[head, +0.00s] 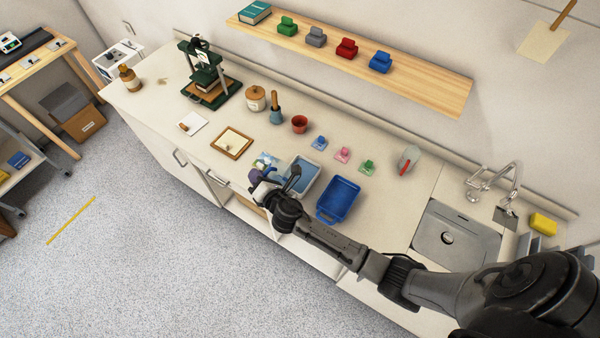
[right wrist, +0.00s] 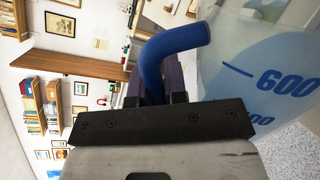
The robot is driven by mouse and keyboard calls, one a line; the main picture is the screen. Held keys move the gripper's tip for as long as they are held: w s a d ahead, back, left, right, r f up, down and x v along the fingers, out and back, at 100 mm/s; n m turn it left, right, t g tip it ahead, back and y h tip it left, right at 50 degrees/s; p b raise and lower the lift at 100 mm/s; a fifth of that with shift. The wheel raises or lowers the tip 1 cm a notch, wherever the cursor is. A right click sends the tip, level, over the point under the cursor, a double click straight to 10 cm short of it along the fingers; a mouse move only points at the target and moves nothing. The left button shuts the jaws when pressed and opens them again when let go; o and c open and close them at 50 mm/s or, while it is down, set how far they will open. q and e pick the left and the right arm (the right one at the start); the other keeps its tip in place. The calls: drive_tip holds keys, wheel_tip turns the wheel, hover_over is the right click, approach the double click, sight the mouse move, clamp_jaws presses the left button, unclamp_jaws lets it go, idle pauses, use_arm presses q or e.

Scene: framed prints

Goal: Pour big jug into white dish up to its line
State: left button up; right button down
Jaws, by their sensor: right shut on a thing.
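The big jug (right wrist: 265,75) is clear, with blue markings including 600, and bluish liquid shows inside it in the right wrist view. My right gripper (right wrist: 160,90) is shut on its blue handle (right wrist: 178,42). In the head view my right gripper (head: 260,179) is at the counter's front edge, and the jug (head: 268,160) is small and partly hidden there. The white dish (head: 313,163) is just right of the gripper, with a light rim and a blue-grey inside. Its line and any liquid level are too small to tell. My left gripper is not in view.
A blue tray (head: 338,199) sits right of the white dish. Small coloured blocks (head: 343,154) and a red-striped grey-white object (head: 408,160) lie behind. A framed print (head: 232,142) is to the left, a sink (head: 458,235) to the right. A wooden shelf (head: 400,80) hangs above.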

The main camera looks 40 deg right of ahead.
drive_tip(key=shift+a+f+n+b, duration=0.2)
drive_tip(key=shift+a+n+b, duration=0.2)
drive_tip(key=shift+a+n, duration=0.45)
drive_tip(key=a+f+n+t+h+b, duration=0.1)
drive_tip(key=a+f+n+b, duration=0.2)
drive_tip(key=a+n, duration=0.3)
drive_tip(key=shift+f+n+t+h+b, duration=0.35)
drive_tip(key=shift+f+n, duration=0.5)
drive_tip(key=shift+n, duration=0.4)
drive_tip(key=shift+s, duration=0.1)
